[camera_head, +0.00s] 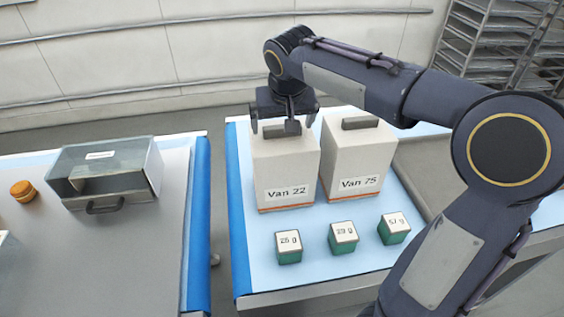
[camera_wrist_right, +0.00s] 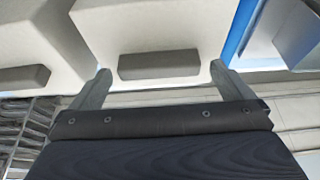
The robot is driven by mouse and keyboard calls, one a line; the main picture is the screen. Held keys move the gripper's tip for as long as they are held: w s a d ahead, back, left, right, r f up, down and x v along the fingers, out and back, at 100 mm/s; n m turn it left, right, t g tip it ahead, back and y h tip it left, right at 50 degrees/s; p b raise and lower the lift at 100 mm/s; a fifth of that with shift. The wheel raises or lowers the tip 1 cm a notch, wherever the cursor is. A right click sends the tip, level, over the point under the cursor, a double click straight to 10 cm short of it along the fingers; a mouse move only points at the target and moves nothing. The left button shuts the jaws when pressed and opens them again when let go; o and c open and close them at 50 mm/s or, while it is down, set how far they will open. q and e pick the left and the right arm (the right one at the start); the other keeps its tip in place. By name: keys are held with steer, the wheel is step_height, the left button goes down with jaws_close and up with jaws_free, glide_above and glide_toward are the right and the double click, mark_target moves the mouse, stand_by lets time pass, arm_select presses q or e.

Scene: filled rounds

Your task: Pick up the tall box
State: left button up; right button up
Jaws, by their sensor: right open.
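Two tall pale boxes stand upright on the blue-topped table. The left one, labelled Van 22 (camera_head: 286,170), has a dark grey handle block on its top. The right one, labelled Van 75 (camera_head: 357,158), has a similar handle. My right gripper (camera_head: 283,127) is open above the Van 22 box, with its fingers around the handle area. In the right wrist view the two fingertips (camera_wrist_right: 160,76) are on either side of a grey handle (camera_wrist_right: 158,64), apart from it. My left gripper is in neither view.
Several small green boxes with gram labels (camera_head: 343,237) stand in front of the tall boxes. On the left table are a clear-sided bin (camera_head: 105,172) with a handle and an orange round item (camera_head: 23,191). A gap separates the tables. A rack (camera_head: 500,40) stands at back right.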

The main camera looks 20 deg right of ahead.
steer(key=shift+w+d+f, duration=0.1)
steer(key=shift+w+f, duration=0.05)
steer(key=shift+f, duration=0.35)
steer(key=c, duration=1.2)
steer(key=shift+r, duration=0.1)
steer(key=shift+c, duration=1)
